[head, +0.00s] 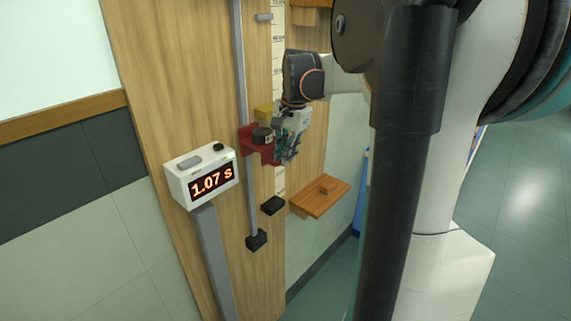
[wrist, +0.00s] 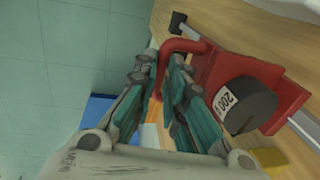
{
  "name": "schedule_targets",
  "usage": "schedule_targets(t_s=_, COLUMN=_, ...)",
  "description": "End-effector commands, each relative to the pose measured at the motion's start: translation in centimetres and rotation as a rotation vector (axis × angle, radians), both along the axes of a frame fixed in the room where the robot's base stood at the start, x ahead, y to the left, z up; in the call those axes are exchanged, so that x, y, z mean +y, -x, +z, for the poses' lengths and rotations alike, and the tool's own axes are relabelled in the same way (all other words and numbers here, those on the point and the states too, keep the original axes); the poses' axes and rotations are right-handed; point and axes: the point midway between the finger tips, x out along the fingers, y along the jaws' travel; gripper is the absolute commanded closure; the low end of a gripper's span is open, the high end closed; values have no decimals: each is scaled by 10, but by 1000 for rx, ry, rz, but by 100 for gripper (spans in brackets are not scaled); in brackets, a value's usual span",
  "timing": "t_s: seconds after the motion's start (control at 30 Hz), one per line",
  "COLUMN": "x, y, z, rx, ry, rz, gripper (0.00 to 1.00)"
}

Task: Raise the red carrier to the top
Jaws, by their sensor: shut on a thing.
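The red carrier (head: 259,148) sits on the vertical metal rail (head: 240,70) of the wooden board, around the middle of the rail's visible length. It bears a dark cylindrical weight (head: 262,136); in the wrist view this weight (wrist: 245,104) has a label that reads 200. The carrier (wrist: 285,92) has a red bent handle (wrist: 180,46) in the wrist view. My gripper (head: 287,150) is at the carrier's right side. In the wrist view my gripper (wrist: 168,85) has its teal-padded fingers on both sides of the handle, shut on it. The fingers hide part of the handle.
A timer box (head: 206,176) reading 1.07 s stands on a post to the left. A yellow block (head: 265,111) is just above the carrier. A small wooden shelf (head: 319,196) juts out below right. A dark block (head: 257,240) is at the rail's foot.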

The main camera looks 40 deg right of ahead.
Motion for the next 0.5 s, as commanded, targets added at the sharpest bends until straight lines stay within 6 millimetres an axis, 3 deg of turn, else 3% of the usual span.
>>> schedule_targets(t_s=0.03, x=0, y=0, z=22, rx=-1, ry=0, rz=2, gripper=100)
schedule_targets(t_s=0.5, x=0, y=0, z=154, rx=-1, ry=0, rz=2, gripper=100)
